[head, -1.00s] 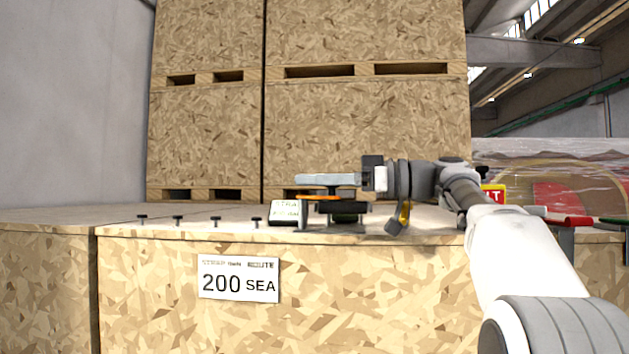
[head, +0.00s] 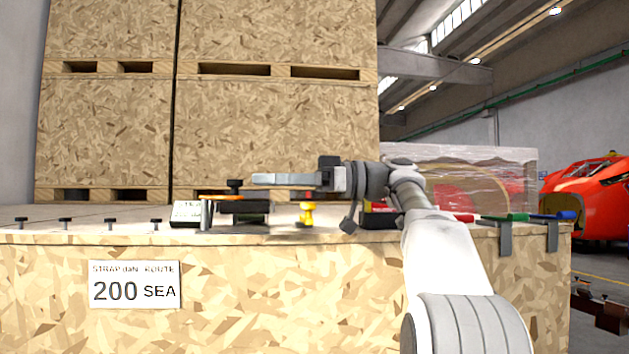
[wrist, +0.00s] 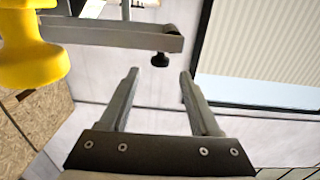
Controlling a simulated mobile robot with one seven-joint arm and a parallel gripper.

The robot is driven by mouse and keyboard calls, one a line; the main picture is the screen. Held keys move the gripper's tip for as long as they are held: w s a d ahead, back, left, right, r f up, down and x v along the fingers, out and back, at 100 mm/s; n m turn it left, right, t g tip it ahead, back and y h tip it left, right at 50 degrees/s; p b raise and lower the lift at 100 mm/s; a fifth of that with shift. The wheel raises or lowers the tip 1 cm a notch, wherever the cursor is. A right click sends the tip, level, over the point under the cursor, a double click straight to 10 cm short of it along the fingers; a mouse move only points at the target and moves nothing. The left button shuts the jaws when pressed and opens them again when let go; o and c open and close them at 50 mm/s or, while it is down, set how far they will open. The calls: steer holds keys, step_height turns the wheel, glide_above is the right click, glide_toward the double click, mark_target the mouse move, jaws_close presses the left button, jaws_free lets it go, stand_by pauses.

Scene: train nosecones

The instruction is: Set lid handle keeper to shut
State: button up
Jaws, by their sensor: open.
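I cannot tell for sure which part is the lid handle keeper, or whether it is shut. A low dark fixture (head: 243,212) with an orange strip (head: 218,197) and a black knob stands on the crate top. A yellow knob-like part (head: 308,214) stands just right of it; a large yellow part (wrist: 28,52) fills the wrist view's upper left. My gripper (head: 256,180) points left, above and behind or over the fixture; the depth is unclear. Its fingers (wrist: 159,72) are apart and empty in the wrist view. A grey bar (wrist: 115,35) with a black knob (wrist: 160,59) lies beyond the fingertips.
The crate top (head: 110,238) carries several black pegs (head: 110,222) at left and a small label block (head: 187,213). Red (head: 462,217), green (head: 517,217) and blue (head: 567,214) handles line its right edge. Tall stacked crates (head: 275,135) stand behind.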

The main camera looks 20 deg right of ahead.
steer(key=p+v, duration=0.1)
steer(key=v, duration=0.7)
steer(key=shift+d, duration=0.2)
